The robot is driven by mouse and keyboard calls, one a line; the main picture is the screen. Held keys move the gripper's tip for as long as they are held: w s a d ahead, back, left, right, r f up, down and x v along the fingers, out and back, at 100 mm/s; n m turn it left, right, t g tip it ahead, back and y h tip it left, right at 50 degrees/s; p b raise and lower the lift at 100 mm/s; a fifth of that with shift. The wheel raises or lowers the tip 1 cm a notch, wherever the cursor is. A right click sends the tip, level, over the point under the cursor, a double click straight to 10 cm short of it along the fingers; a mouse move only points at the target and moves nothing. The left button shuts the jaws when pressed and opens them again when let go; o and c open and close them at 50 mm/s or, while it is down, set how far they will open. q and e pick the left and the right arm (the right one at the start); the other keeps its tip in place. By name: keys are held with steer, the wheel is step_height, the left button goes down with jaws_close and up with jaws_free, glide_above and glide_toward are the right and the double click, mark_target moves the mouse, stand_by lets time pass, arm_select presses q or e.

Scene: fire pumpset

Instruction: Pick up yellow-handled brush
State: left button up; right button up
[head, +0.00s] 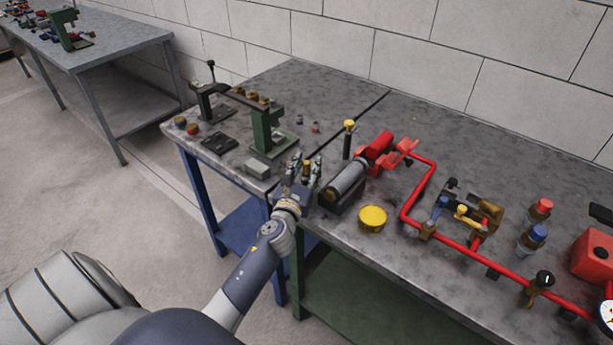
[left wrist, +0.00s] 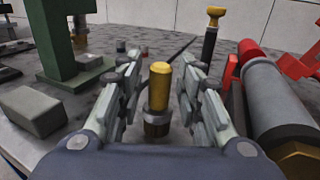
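The yellow-handled brush (left wrist: 159,88) appears to be the upright piece with a yellow top and a dark lower band, in the left wrist view. It also shows in the head view (head: 306,168) near the front edge of the workbench. My left gripper (head: 304,170) is open around it. In the left wrist view the fingers (left wrist: 160,92) stand on either side of it, with a visible gap on each side. My right gripper is not in view.
A grey-and-red cylinder (head: 348,180) lies close to the right of my gripper. Behind stands a black post with a yellow top (head: 347,140). A green stand (head: 265,130) and a grey block (head: 257,168) are left. A yellow round tin (head: 373,217) and red piping (head: 450,243) are right.

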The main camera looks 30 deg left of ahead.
mark_target(306, 162)
arm_select(q)
jaws_close()
steer(key=shift+r, duration=0.1)
steer(key=shift+r+p, duration=0.75)
steer(key=shift+r, duration=0.8)
steer(key=shift+s+r, duration=0.2)
steer(key=shift+s, duration=0.05)
steer(key=s+d+r+b, duration=0.1)
steer(key=s+b, duration=0.1)
steer(key=s, duration=1.3)
steer(key=shift+s+r, duration=0.2)
